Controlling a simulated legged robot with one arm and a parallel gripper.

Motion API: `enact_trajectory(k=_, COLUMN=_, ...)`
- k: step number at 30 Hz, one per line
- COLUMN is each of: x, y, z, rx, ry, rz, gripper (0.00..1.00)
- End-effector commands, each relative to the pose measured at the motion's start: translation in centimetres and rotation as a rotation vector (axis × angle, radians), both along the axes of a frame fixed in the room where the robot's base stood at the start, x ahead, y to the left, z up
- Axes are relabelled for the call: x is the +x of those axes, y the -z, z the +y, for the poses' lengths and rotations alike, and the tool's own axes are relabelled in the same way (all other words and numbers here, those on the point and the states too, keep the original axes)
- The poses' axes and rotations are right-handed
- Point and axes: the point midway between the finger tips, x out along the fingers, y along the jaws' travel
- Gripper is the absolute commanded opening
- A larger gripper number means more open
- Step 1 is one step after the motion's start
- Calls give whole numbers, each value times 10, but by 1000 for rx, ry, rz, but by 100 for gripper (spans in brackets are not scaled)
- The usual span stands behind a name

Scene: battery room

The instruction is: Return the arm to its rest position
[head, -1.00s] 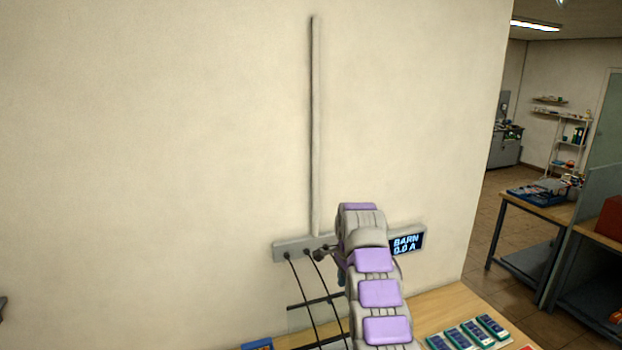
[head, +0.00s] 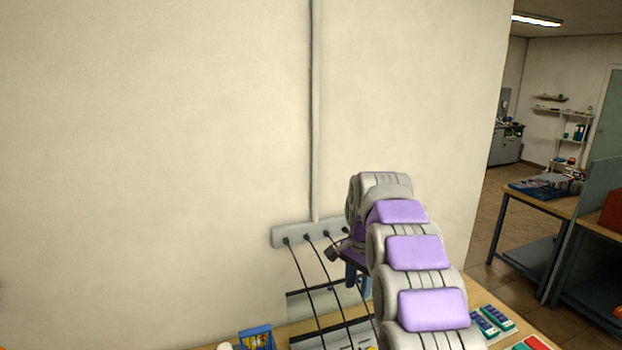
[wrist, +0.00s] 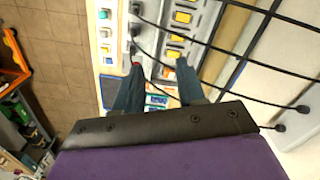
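My arm (head: 418,255), grey with purple pads, reaches up from the lower right in the head view, in front of the wall. My gripper (wrist: 159,62) shows two dark blue fingers with a clear gap between them and nothing held. In the head view its blue fingers (head: 358,280) hang below the arm's far end, partly hidden by the arm. The wrist view looks down on a bench with a grey panel of yellow switches (wrist: 178,35) beyond the fingers.
A grey socket strip (head: 292,235) on the wall has several plugs with black cables (head: 312,290) running down. The arm hides its right part. Battery packs (head: 493,320) and a blue bin (head: 257,338) lie on the bench. The wall left of the strip is clear.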

Motion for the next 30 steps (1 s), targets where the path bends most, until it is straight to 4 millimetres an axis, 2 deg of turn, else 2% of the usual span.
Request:
enact_trajectory(k=1, x=-14, y=3, z=-1, rx=0, ry=-28, rz=6, gripper=40)
enact_trajectory(k=10, x=-99, y=11, z=-8, rx=2, ry=-213, rz=32, gripper=40)
enact_trajectory(k=16, x=-164, y=27, z=-12, rx=6, ry=-336, rz=53, gripper=40)
enact_trajectory(k=24, x=-258, y=62, z=-18, rx=14, ry=-502, rz=79, gripper=40)
enact_trajectory(k=30, x=-331, y=99, z=-21, rx=25, ry=-624, rz=101, gripper=40)
